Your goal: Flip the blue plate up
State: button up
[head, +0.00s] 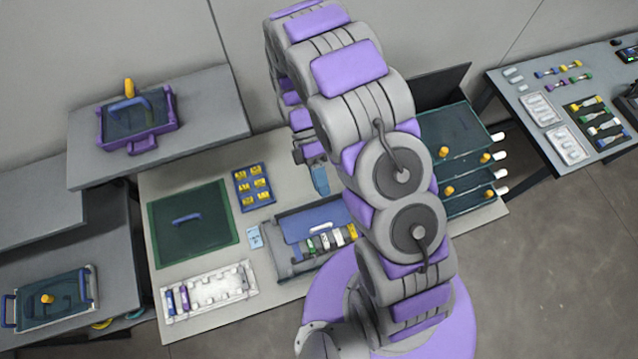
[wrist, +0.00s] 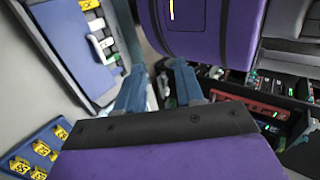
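The blue plate (head: 312,221) lies in a grey tray (head: 285,268) on the table in the head view, left of my arm. Part of it is hidden behind my arm. In the wrist view the blue plate (wrist: 62,38) shows at the upper left, beside white and yellow pieces. My gripper (head: 320,180) hangs above and behind the tray in the head view. In the wrist view my gripper (wrist: 158,80) has its two blue fingers apart, with nothing seen between them. It does not touch the plate.
A blue holder with yellow pieces (head: 253,187) and a green mat (head: 193,222) lie left of the tray. A white tray (head: 208,290) stands at the front left. Stacked green trays (head: 460,150) stand on the right behind my arm.

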jog(key=r, duration=0.1)
jog(key=w+r, duration=0.1)
jog(key=shift+a+r, duration=0.25)
jog(key=shift+r, duration=0.1)
jog(key=shift+d, duration=0.25)
jog(key=shift+a, duration=0.1)
dwell(0.5)
